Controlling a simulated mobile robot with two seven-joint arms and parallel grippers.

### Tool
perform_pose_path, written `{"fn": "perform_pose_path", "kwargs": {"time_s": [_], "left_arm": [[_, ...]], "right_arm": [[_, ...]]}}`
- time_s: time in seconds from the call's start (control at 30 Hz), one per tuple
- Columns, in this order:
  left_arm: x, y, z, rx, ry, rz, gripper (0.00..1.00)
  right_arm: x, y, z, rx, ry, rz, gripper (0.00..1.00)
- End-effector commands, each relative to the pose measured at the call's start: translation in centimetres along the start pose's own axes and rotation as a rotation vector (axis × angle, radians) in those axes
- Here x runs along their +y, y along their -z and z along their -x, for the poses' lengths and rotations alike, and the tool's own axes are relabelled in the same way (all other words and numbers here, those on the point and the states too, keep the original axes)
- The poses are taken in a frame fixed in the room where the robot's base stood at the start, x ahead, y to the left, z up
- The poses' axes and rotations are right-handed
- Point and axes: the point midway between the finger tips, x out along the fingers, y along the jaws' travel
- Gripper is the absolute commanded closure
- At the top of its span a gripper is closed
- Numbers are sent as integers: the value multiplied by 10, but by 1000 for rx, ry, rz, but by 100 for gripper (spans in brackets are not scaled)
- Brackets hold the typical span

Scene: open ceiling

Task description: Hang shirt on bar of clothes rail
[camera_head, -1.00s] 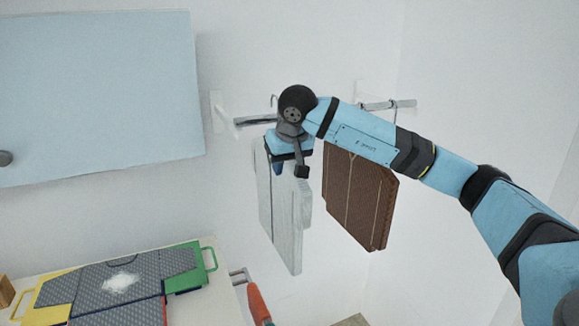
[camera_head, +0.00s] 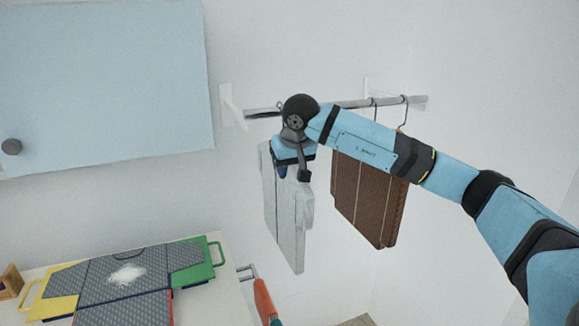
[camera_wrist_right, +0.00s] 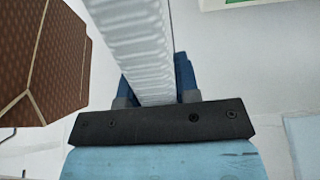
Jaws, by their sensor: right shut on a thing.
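A white shirt (camera_head: 287,220), flat and board-like, hangs upright from my right gripper (camera_head: 281,168). The right wrist view shows the shirt (camera_wrist_right: 135,50) between the two blue fingers (camera_wrist_right: 155,88). The clothes rail bar (camera_head: 350,103) runs along the wall at the top, partly behind my right arm. A hook tip shows at the bar just left of my wrist; the wrist hides whether it rests on the bar. Brown clothing (camera_head: 368,200) hangs from hooks on the bar to the right; it also shows in the right wrist view (camera_wrist_right: 50,60). My left gripper is not seen.
A light blue cabinet door (camera_head: 110,80) with a dark knob stands at the left. A table (camera_head: 215,300) at lower left holds grey panels with yellow and green frames (camera_head: 205,260). An orange-handled object (camera_head: 263,298) is beside it. The wall right of the rail is clear.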

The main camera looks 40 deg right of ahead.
Motion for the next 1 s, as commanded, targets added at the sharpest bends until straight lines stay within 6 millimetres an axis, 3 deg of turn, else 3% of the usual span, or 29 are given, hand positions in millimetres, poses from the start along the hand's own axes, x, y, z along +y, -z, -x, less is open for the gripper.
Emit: {"fn": "perform_pose_path", "kwargs": {"time_s": [0.3, 0.33, 0.43, 0.47, 0.77, 0.87, 1.0], "left_arm": [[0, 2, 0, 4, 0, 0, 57], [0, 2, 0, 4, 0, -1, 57], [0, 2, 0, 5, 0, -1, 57], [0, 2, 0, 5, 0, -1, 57], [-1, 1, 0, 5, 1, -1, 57], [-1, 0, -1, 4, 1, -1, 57], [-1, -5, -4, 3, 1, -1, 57]], "right_arm": [[0, 0, 0, 1, 0, 0, 100], [0, 0, 0, 1, 0, 0, 66], [0, 0, 0, 1, 0, 0, 43], [0, 0, 0, 1, 0, 0, 41], [0, 0, 1, 1, 0, 0, 41], [0, 0, 10, 3, 2, -1, 41], [0, 0, 36, 6, 2, 0, 41]]}}
